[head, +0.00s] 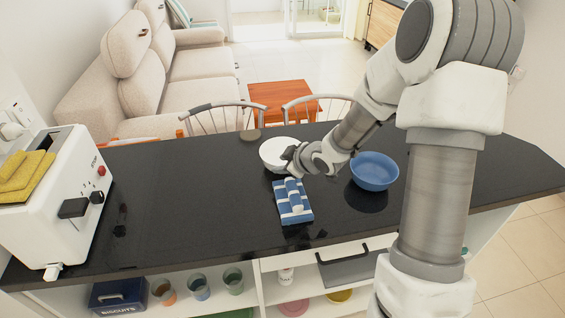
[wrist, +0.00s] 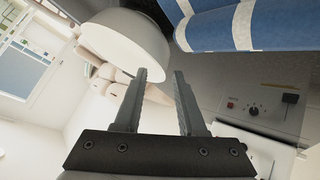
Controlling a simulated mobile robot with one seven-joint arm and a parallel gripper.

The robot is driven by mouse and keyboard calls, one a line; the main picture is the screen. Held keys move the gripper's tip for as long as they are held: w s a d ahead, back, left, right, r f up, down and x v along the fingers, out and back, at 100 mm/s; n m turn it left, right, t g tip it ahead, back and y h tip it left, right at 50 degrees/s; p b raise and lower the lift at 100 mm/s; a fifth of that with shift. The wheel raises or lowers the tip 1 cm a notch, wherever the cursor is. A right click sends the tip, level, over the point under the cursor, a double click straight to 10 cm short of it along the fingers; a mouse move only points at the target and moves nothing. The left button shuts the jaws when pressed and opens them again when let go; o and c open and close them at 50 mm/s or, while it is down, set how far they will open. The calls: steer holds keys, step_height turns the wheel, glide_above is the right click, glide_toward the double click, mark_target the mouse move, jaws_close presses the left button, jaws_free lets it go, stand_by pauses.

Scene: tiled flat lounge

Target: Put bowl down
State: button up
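A white bowl (head: 276,152) is at the middle of the black counter, upright in the head view. Whether it rests fully on the counter is hard to tell. It also shows large in the wrist view (wrist: 128,38), just beyond the fingertips. My gripper (head: 290,156) is at the bowl's right side. In the wrist view my gripper (wrist: 160,75) has its two fingers apart, with a gap between them. The left fingertip overlaps the bowl's edge in the picture; I cannot tell whether it touches.
A blue-and-white striped cloth (head: 292,202) lies in front of the white bowl. A blue bowl (head: 375,170) is to the right, under my arm. A white toaster (head: 62,195) stands at the left. A small brown disc (head: 251,135) lies behind. The counter's left-middle is mostly clear.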

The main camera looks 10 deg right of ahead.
mark_target(273, 165)
steer(key=x, duration=0.2)
steer(key=b+x, duration=0.1)
steer(key=x, duration=0.2)
steer(key=shift+s+a+f, duration=0.1)
steer(key=shift+a, duration=0.2)
jaws_close()
stand_by(1.1)
